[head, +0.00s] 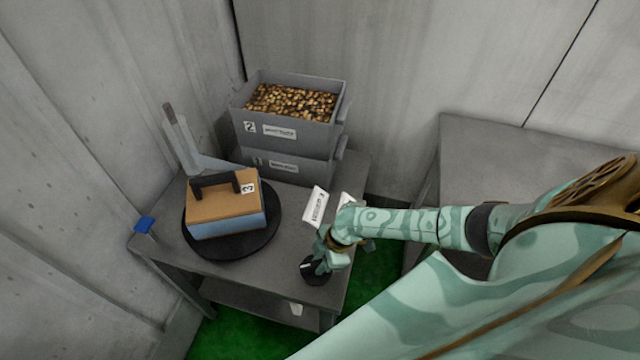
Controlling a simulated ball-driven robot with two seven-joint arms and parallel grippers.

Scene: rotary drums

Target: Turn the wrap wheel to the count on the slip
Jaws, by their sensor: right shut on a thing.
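A round black turntable (272,233) lies on the grey table and bears a tan-topped, blue-sided case (225,208) with a dark handle and a label reading 3. A small dark wheel (312,276) with a pale mark is at the table's front right. My right gripper (326,262) is shut at this wheel, its fingers covering part of it; the exact grip is hidden. A white slip (315,207) with dark print, too small to read, stands just behind the gripper. A second white card is partly hidden by my right arm. My left gripper is out of view.
Two stacked grey bins (287,145) stand at the back, the upper full of brown-gold pieces. A grey upright bracket (190,145) rises behind the case. A blue block (144,224) sits at the table's left corner. An empty grey table (500,145) is at right.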

